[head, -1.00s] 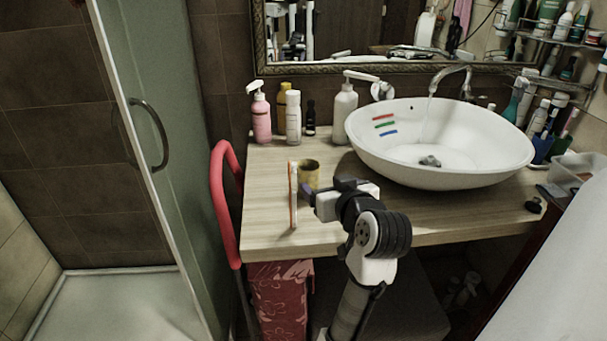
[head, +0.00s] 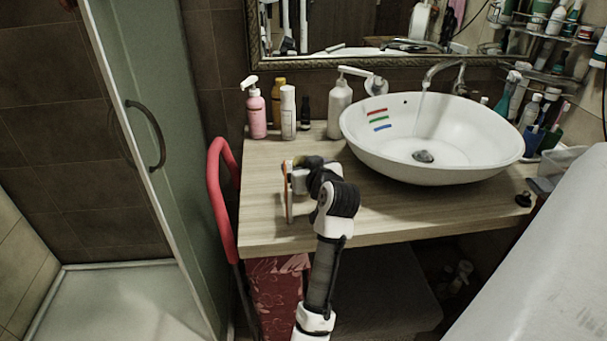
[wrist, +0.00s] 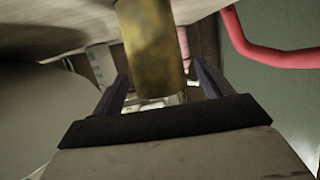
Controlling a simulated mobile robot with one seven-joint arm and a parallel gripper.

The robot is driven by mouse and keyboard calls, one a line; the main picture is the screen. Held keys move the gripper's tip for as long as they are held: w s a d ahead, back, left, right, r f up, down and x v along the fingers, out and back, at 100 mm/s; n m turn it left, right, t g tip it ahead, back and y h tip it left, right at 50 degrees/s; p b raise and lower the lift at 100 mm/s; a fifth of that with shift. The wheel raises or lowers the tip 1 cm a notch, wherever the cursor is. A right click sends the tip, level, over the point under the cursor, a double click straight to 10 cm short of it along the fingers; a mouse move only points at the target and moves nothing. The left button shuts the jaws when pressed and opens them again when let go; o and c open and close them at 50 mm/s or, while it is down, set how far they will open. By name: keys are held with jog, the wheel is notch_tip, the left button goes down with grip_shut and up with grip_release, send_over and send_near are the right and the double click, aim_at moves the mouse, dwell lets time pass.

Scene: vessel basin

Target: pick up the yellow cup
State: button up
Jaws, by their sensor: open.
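The yellow cup (wrist: 150,45) shows large in the wrist view, with a worn, mottled surface. My gripper (wrist: 160,75) is open, with one dark finger to each side of the cup in the wrist picture. I see no finger clearly pressed on the cup, and how deep it sits between the fingers is hard to tell. In the head view my gripper (head: 299,178) is low over the front left of the wooden counter.
Several bottles, one a pink pump bottle (head: 257,112), line the back of the counter (head: 270,220). A white basin (head: 400,165) is on the right. A red curved rail (head: 213,190) is left.

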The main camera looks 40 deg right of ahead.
jog(key=shift+w+d+f, duration=0.2)
jog(key=shift+w, duration=0.25)
jog(key=c, duration=1.1)
jog(key=shift+o, duration=0.2)
